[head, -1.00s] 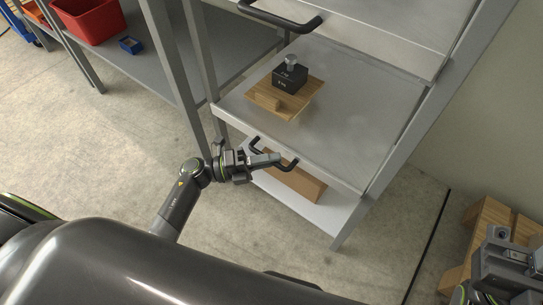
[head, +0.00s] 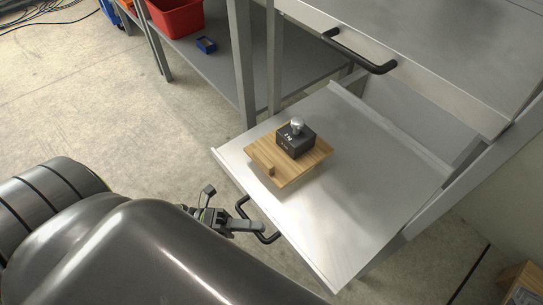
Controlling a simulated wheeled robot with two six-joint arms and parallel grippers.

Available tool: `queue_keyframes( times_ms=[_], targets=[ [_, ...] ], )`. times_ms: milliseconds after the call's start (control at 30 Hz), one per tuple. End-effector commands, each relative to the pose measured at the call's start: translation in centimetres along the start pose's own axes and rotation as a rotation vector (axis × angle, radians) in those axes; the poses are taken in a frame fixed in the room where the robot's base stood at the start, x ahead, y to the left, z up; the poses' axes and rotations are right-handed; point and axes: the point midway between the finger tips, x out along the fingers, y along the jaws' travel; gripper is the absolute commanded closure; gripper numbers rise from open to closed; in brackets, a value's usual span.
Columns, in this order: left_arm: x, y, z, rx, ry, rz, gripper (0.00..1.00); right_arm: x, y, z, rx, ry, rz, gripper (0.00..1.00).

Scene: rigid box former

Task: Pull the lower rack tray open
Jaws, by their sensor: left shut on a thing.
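The lower rack tray (head: 355,165) is a flat metal tray that sticks out from the rack toward me. Its black bar handle (head: 241,207) is on its front edge. My left gripper (head: 255,226) is shut on the handle at about its middle. On the tray lies a wooden board (head: 262,156) with a dark block (head: 295,141) on it, which has a silver knob on top. My right gripper is not in view.
An upper tray with a black handle (head: 357,54) is above the lower one. Grey rack posts (head: 241,60) stand at the left. A shelf (head: 222,72) behind them holds a red bin (head: 177,16) and a small blue box (head: 206,45).

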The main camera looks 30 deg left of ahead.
Motion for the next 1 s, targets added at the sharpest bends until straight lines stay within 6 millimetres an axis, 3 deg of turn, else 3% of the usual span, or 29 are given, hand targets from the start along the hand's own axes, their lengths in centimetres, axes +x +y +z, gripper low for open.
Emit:
queue_keyframes(
  times_ms=[300,800,833,1000],
  targets=[
    [-2.8,-0.7,-2.8,-0.001,0.001,0.002,1.00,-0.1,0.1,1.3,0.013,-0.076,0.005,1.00],
    [-3.2,-0.8,-3.2,0.000,0.000,0.002,1.00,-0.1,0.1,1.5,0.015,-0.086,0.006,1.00],
    [-3.2,-0.8,-3.2,0.000,0.000,0.002,0.86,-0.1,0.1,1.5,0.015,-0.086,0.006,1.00],
    [-3.2,-0.8,-3.2,0.000,0.000,0.001,0.66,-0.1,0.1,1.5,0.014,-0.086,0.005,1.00]
  ],
)
